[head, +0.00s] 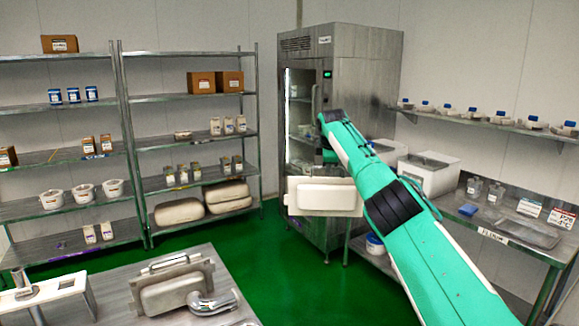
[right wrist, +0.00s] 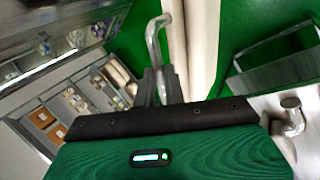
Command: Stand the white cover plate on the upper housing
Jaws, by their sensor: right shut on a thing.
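The white cover plate (head: 322,197) hangs upright in the air in the middle of the head view, in front of the fridge. My right gripper (head: 328,158) is at its upper edge, partly hidden by my arm. In the right wrist view, the fingers (right wrist: 161,88) are shut on a bent metal handle (right wrist: 156,38) beside the pale plate (right wrist: 201,45). A metal machine part (head: 172,290) with rounded edges lies on the steel table at the lower left; I cannot tell whether it is the upper housing. My left gripper is not in view.
The steel table (head: 110,300) also holds a curved metal pipe (head: 212,303) and a white stand (head: 45,291). A steel fridge (head: 362,75) stands behind the plate. A side bench (head: 470,222) with containers lies at the right. Green floor is clear between table and shelves.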

